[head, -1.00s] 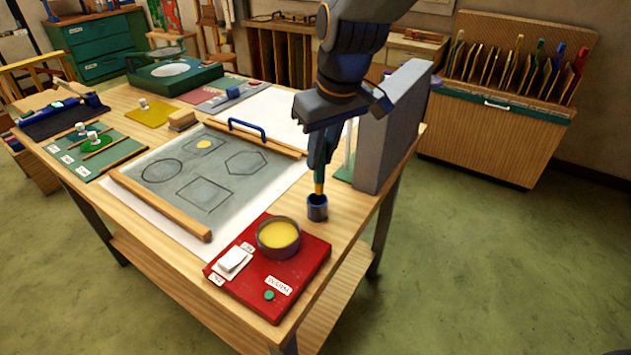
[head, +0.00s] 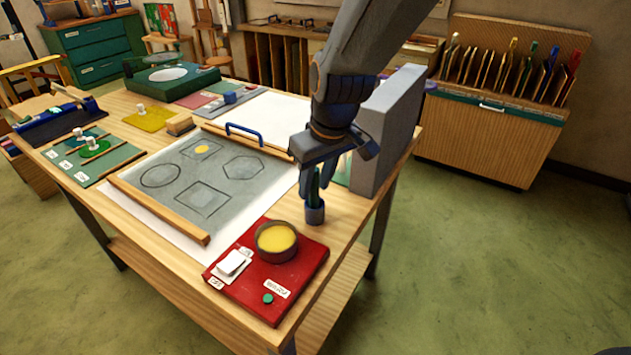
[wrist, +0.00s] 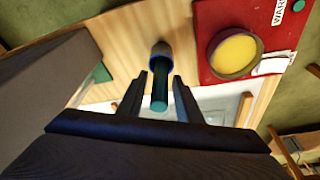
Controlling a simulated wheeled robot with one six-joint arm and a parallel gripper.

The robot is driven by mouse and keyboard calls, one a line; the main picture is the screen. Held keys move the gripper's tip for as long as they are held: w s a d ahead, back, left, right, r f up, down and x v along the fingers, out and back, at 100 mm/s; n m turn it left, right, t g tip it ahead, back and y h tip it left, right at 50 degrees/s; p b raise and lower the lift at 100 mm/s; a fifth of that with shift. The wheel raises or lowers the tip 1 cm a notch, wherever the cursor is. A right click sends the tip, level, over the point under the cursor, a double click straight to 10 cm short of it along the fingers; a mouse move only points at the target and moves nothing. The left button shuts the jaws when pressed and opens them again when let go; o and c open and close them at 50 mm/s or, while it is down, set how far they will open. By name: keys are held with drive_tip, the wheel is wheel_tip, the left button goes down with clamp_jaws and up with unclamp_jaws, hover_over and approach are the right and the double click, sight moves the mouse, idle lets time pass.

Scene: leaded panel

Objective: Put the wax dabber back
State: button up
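The wax dabber (wrist: 159,95) has a dark green handle and stands in a small blue-grey cup (head: 315,213) at the right edge of the table. The cup also shows in the wrist view (wrist: 161,53). My gripper (head: 320,178) points down just above the cup. In the wrist view its fingers (wrist: 162,88) are on either side of the handle, with a narrow gap on each side, so it looks open. The dabber's lower end is hidden inside the cup.
A red board (head: 250,295) with a pot of yellow wax (head: 277,240) lies in front of the cup. A tall grey block (head: 388,130) stands close behind it. The panel (head: 200,175) with a wooden batten (head: 160,208) lies to the left.

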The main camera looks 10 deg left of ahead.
drive_tip(key=shift+r, duration=0.1)
drive_tip(key=b+v, duration=0.2)
drive_tip(key=v, duration=1)
drive_tip(key=s+d+f+m, duration=0.2)
drive_tip(key=d+f, duration=0.3)
drive_tip(key=d, duration=0.3)
drive_tip(key=s+d+f+m+h, duration=0.1)
drive_tip(key=d+f+m, duration=0.3)
drive_tip(key=d, duration=0.5)
drive_tip(key=s+d+f+m+g+h, duration=0.1)
drive_tip(key=s+d+f+m, duration=0.2)
drive_tip(key=d+f, duration=0.3)
drive_tip(key=d, duration=0.3)
drive_tip(key=shift+s+f, duration=0.35)
drive_tip(key=shift+c, duration=0.6)
